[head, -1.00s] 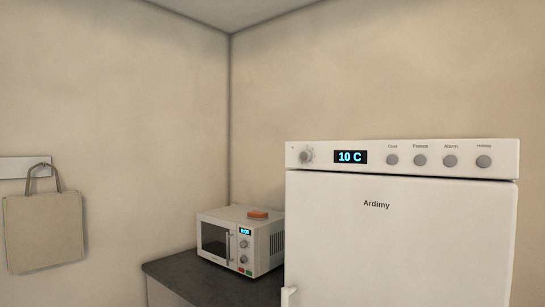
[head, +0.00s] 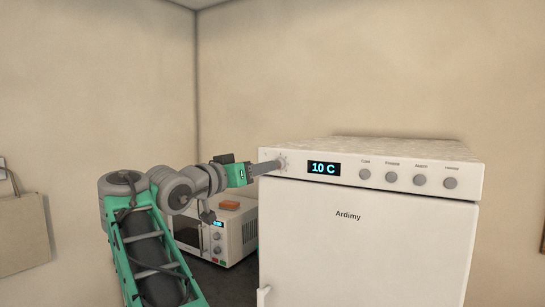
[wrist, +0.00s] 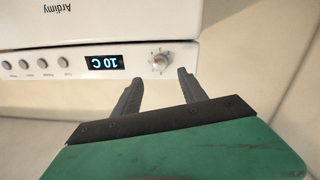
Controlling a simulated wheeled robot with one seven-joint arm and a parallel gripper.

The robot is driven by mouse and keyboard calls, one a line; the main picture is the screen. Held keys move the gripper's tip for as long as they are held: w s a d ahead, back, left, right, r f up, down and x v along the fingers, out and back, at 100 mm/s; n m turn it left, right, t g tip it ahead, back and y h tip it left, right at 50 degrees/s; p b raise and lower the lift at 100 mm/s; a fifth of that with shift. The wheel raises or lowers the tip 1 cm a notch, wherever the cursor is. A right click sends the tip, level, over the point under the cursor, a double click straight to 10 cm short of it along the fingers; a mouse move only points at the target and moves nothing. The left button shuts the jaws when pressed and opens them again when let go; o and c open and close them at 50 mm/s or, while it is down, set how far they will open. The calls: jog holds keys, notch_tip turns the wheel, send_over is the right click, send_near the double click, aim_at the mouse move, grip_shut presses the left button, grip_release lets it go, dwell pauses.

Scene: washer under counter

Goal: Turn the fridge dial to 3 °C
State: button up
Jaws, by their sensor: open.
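The white fridge (head: 370,240) has a small round grey dial (head: 283,161) at the left of its top panel. The dial also shows in the wrist view (wrist: 158,62), which sees the fridge upside down. The display (head: 323,168) beside it reads 10 C. My gripper (head: 272,167) is at the dial's left in the head view and partly covers it. In the wrist view my gripper (wrist: 159,77) is open, with the dial between the lines of its two fingers, just beyond the tips. I cannot see any contact with the dial.
Several round buttons (head: 392,177) sit right of the display. A microwave (head: 236,232) with an orange sponge-like block (head: 230,204) on top stands on a dark counter left of the fridge, partly behind my arm. A bag (head: 22,235) hangs on the left wall.

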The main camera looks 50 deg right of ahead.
aim_at(277, 163)
jog(key=d+p, duration=0.1)
jog(key=d, duration=0.6)
jog(key=shift+w+d+f+p, duration=0.1)
jog(key=shift+p, duration=0.3)
grip_shut()
